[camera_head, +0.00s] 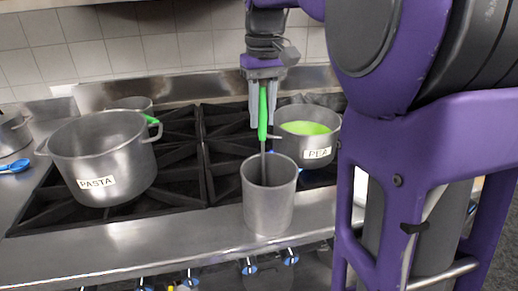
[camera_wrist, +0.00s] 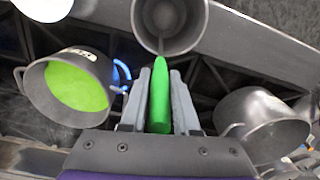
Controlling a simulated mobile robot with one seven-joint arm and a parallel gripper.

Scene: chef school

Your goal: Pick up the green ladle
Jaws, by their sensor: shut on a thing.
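The green ladle (camera_head: 263,112) has a bright green handle and a thin metal shaft. The shaft runs down into a tall grey metal container (camera_head: 268,205) at the front edge of the stove, and the ladle's lower end is hidden inside. My gripper (camera_head: 263,120) points down above the container and is shut on the green handle. In the wrist view the handle (camera_wrist: 160,95) lies between the two grey fingers (camera_wrist: 161,105), with the container's open mouth (camera_wrist: 170,22) just beyond it.
A large pot labelled PASTA (camera_head: 105,160) stands on the left of the black stove grate (camera_head: 190,170). A pot labelled PEA (camera_head: 312,152), with green contents, stands close behind and right of the container. A blue spoon (camera_head: 15,166) lies at far left. Knobs (camera_head: 249,266) line the stove front.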

